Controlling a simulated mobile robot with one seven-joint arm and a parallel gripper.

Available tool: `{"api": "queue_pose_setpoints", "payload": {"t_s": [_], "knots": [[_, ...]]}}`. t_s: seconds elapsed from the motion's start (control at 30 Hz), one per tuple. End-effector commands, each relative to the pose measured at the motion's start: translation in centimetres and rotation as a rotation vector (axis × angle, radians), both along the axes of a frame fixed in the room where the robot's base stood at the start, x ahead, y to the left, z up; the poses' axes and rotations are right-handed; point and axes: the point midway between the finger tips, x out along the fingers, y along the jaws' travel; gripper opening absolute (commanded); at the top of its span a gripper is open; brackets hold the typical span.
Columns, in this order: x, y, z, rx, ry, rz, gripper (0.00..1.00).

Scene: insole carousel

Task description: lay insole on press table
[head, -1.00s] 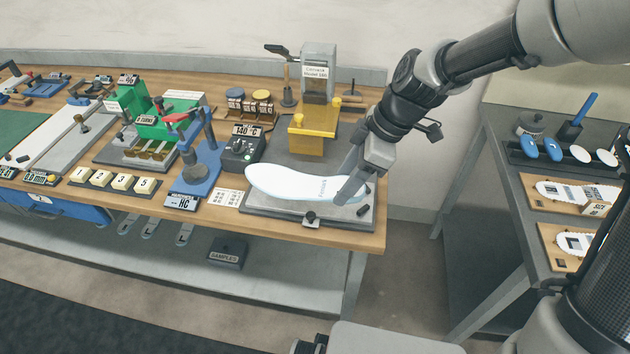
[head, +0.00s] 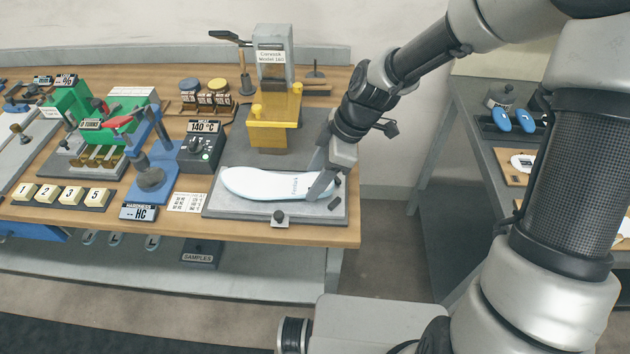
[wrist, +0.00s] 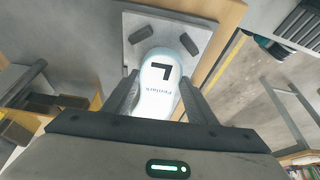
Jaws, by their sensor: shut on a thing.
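The insole (head: 262,184) is white with a pale blue edge and dark lettering. In the head view it lies along the grey plate of the press table (head: 240,209), at the front of the bench, and looks level and very close to the plate. I cannot tell whether it touches all along. My gripper (head: 322,188) is shut on the insole's right end. In the wrist view the two fingers of my gripper (wrist: 158,98) stand on either side of the insole (wrist: 160,78), which bears a black L. The plate (wrist: 139,36) shows beyond it.
A yellow and grey press (head: 274,108) stands behind the plate. A dark box reading 140 °C (head: 203,146) and a blue hardness stand (head: 150,178) are to the left. Two dark blocks (head: 335,202) sit at the plate's right end. A second table (head: 470,190) is at right.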

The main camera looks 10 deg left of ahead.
Motion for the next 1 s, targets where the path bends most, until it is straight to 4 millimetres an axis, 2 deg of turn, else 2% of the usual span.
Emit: {"api": "queue_pose_setpoints", "payload": {"t_s": [0.03, 0.1, 0.43, 0.47, 0.53, 0.83, 1.0], "knots": [[-0.1, 0.0, -1.0, 0.001, 0.005, 0.0, 0.3], [-0.1, 0.0, -1.7, 0.0, 0.002, 0.0, 0.3], [0.0, 0.0, -2.1, 0.0, 0.0, -0.001, 0.3], [0.0, 0.0, -1.9, 0.0, 0.0, -0.001, 0.56], [0.0, 0.0, -1.9, 0.0, 0.0, -0.001, 0.68], [0.0, 0.0, -1.8, 0.0, -0.001, -0.001, 0.7], [0.2, -0.6, -0.4, -0.001, -0.002, -0.004, 0.7]]}}
